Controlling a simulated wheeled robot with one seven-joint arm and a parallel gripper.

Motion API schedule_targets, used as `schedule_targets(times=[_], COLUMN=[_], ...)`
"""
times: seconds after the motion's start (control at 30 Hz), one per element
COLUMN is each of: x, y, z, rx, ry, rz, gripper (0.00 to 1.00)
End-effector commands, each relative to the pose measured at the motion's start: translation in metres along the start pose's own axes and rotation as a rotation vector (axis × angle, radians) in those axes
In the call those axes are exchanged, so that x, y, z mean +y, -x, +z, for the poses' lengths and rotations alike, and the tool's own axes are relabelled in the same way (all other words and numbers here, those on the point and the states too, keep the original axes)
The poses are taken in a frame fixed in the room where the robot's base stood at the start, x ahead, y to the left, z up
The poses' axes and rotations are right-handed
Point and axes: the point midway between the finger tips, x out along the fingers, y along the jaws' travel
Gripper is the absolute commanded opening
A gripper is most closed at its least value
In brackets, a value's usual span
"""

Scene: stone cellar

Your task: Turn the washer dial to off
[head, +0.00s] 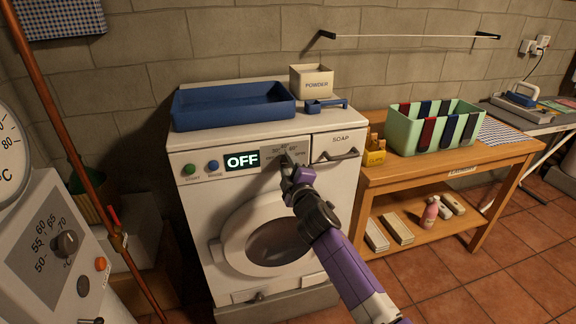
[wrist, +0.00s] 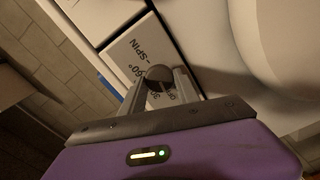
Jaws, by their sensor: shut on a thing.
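The white washer (head: 205,225) stands against the wall with its control panel facing me. Its lit display (head: 242,160) reads OFF. The dark round washer dial (wrist: 160,74) sits on a pale label plate with temperature marks and SPIN, seen in the wrist view. My gripper (head: 287,162) is at the dial in the head view and hides most of it. In the wrist view my gripper (wrist: 160,80) has its two fingers on either side of the dial, shut on it. The dial's pointer direction cannot be made out.
A blue tray (head: 234,106) and a POWDER box (head: 311,81) sit on the washer top. The SOAP drawer (head: 338,147) is right of the dial. A wooden table (head: 470,160) with a striped crate (head: 403,129) stands at right. A copper pipe (head: 65,125) and a gauge-faced machine (head: 52,240) are at left.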

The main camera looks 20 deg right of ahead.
Motion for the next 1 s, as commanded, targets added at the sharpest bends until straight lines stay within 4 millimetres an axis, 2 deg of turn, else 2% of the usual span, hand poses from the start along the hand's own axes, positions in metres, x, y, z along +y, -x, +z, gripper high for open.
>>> schedule_targets(times=[0.27, 0.3, 0.4, 0.77, 1.0], x=[-0.001, -0.001, -0.001, 0.000, 0.001], y=[0.000, 0.000, 0.000, 0.003, 0.031], z=[-0.001, -0.001, -0.001, 0.000, 0.001], rx=[0.001, 0.001, 0.001, 0.000, -0.002], ry=[0.003, 0.003, 0.002, 0.001, -0.002], rz=[-0.001, -0.001, -0.001, 0.000, -0.001], gripper=[0.00, 0.43, 0.59, 0.59, 0.59])
